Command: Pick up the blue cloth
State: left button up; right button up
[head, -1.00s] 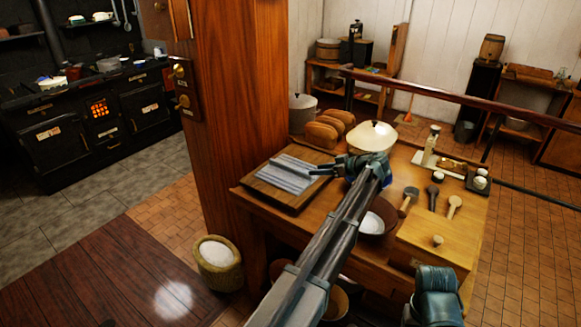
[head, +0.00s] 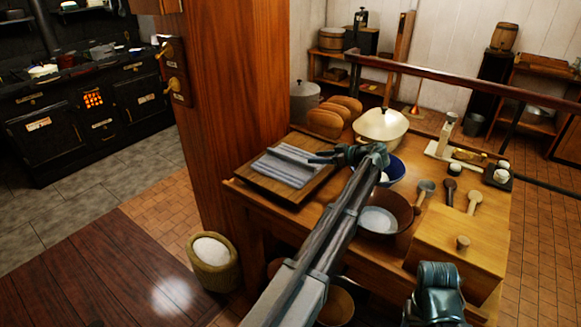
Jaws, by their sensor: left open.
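The blue cloth (head: 280,168) is a folded, pale grey-blue striped cloth. It lies flat on a dark-edged wooden board (head: 254,181) at the left end of the wooden table. My left gripper (head: 318,157) comes in from the lower right. Its open fingers point left at the cloth's right edge and hold nothing. I cannot tell whether the fingertips touch the cloth or are just above it. Part of my right arm shows at the lower right, but its gripper is not visible.
Brown loaves (head: 328,118) and a cream lidded pot (head: 381,125) stand behind the board. A brown bowl (head: 402,205) and a blue bowl (head: 398,172) sit right of my left wrist. A wooden post (head: 232,110) rises close on the left. Several utensils lie further right.

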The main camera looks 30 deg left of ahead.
pick_arm(q)
jog(key=b, duration=0.3)
send_near(291, 156)
jog(key=x, duration=0.4)
jog(key=shift+s+d+f, duration=0.15)
jog(key=shift+s+f, duration=0.05)
jog(key=shift+s, duration=0.1)
jog(key=shift+a+f, duration=0.1)
jog(key=shift+a, duration=0.5)
jog(key=shift+a, duration=0.1)
jog(key=x, duration=0.1)
jog(key=b+x, duration=0.1)
jog(key=x, duration=0.1)
jog(key=b+x, duration=0.1)
jog(key=shift+w+a+f, duration=0.15)
jog(key=shift+w, duration=0.1)
jog(key=shift+a, duration=0.35)
grip_shut()
